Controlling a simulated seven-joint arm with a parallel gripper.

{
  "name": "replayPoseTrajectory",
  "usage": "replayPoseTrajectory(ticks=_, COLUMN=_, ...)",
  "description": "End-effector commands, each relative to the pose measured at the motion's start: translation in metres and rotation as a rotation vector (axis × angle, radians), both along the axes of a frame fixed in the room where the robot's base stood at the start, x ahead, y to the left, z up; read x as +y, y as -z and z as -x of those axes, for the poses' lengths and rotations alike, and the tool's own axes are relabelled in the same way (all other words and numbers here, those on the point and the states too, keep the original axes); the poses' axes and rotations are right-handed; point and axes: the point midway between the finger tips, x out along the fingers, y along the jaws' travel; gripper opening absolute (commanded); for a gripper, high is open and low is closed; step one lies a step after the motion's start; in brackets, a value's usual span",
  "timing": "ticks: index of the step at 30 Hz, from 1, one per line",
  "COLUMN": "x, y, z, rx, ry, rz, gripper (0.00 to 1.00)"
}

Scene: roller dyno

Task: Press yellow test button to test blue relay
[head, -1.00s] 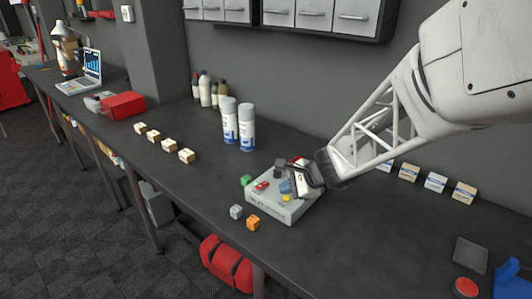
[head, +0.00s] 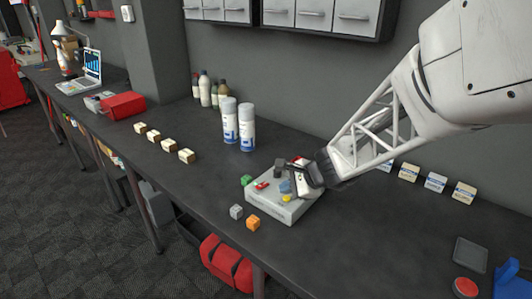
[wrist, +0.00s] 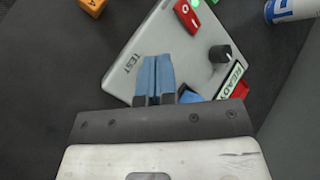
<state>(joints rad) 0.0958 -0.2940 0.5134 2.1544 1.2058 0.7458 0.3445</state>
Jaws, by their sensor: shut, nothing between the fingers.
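The grey tester box (head: 290,212) sits on the bench; the wrist view shows its TEST lettering (wrist: 132,62). The yellow test button (head: 287,198) shows on the box in the head view, but is hidden in the wrist view. My gripper (head: 285,187) is shut and empty, its blue fingertips (wrist: 157,62) low over the box beside the button. I cannot tell whether they touch it. A blue piece, likely the blue relay (wrist: 188,96), shows partly behind my gripper in the wrist view. A black knob (wrist: 220,53) and READY display (wrist: 234,80) are beside it.
A red switch (wrist: 187,15) is on the box. Green (head: 246,180), grey (head: 236,212) and orange (head: 253,223) cubes lie close by. Two spray cans (head: 246,128) stand behind. The bench right of the box is mostly clear.

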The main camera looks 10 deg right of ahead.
Motion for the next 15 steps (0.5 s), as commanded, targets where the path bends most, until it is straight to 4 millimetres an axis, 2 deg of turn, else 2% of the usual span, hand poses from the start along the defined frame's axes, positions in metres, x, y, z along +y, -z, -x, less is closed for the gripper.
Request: replayPoseTrajectory(ticks=15, x=-0.0001, y=0.0086, z=0.0001, rx=0.001, ry=-0.001, rz=0.0, gripper=0.0)
